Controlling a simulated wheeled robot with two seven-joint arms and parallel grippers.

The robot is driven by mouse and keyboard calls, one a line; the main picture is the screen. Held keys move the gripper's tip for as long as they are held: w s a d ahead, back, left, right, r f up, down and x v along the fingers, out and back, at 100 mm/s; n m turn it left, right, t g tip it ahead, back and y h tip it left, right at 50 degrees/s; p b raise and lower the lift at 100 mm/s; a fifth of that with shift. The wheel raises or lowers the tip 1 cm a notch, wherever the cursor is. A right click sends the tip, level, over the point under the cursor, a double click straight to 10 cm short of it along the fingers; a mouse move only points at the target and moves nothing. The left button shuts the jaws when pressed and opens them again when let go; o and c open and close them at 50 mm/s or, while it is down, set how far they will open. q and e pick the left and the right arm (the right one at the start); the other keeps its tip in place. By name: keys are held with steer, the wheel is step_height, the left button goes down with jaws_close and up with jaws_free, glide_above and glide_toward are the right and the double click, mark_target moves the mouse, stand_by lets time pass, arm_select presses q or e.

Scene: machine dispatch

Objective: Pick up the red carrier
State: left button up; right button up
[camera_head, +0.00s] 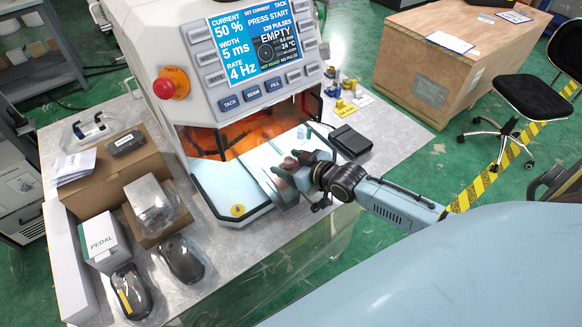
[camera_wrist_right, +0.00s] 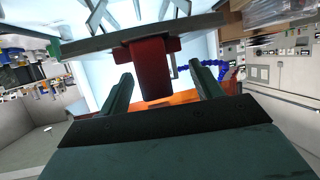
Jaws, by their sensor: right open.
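The red carrier (camera_wrist_right: 152,72) is a dark red block with a wider top bar, seen in the right wrist view. It lies between the two green-grey fingers of my right gripper (camera_wrist_right: 161,74), with visible gaps on both sides. In the head view my right gripper (camera_head: 288,172) is at the front opening of the white machine (camera_head: 205,95). Only a small reddish part of the carrier (camera_head: 289,163) shows there, mostly hidden by the gripper. My right gripper is open. My left gripper is not in view.
The machine's orange-lit chamber (camera_head: 245,137) is behind the gripper. A black box (camera_head: 350,141) lies to its right on the metal table (camera_head: 384,118). Boxes, a PEDAL carton (camera_head: 104,242) and wrapped black items crowd the left side. A wooden crate (camera_head: 436,75) stands at the back right.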

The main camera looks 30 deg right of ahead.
steer(key=shift+w+a+f, duration=0.15)
steer(key=shift+w+f, duration=0.15)
steer(key=shift+w, duration=0.25)
steer(key=shift+c, duration=0.5)
steer(key=c, duration=1.1)
steer(key=shift+o, duration=0.2)
steer(key=shift+r, duration=0.1)
